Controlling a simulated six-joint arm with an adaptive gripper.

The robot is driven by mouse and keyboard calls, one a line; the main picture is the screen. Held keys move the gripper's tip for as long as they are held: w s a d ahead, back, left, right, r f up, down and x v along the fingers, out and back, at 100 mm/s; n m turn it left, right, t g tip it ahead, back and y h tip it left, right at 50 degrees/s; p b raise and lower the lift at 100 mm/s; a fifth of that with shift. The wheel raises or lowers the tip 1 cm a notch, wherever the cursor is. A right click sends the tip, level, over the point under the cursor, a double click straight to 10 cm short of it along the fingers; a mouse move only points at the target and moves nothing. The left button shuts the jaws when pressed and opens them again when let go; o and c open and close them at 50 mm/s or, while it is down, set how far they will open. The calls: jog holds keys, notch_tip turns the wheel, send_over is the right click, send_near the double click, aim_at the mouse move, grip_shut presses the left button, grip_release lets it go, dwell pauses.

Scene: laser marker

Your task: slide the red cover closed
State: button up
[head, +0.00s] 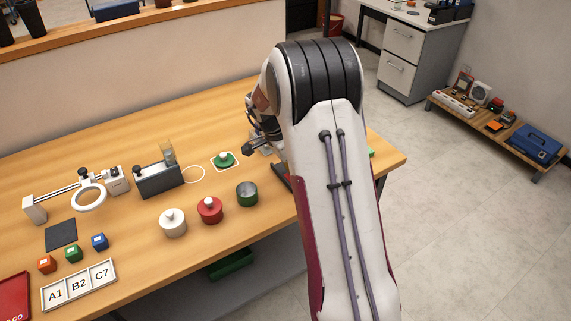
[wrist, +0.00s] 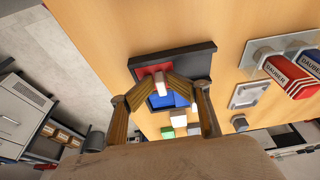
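The red cover (wrist: 147,71) shows in the wrist view as a flat red panel inside a dark grey frame (wrist: 200,48). Bright blue (wrist: 182,100) shows in the same frame, below the red. My gripper (wrist: 162,84) is over the frame, its two fingers drawn together over the red and blue area. A small pale piece lies at the fingertips; I cannot tell whether it is a handle or the finger pads. The fingers hide part of the cover. In the head view my arm hides the cover and most of the gripper.
The table's right edge is close.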

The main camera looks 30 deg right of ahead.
jog(key=shift+d+r, duration=0.1)
jog(key=shift+r, duration=3.55)
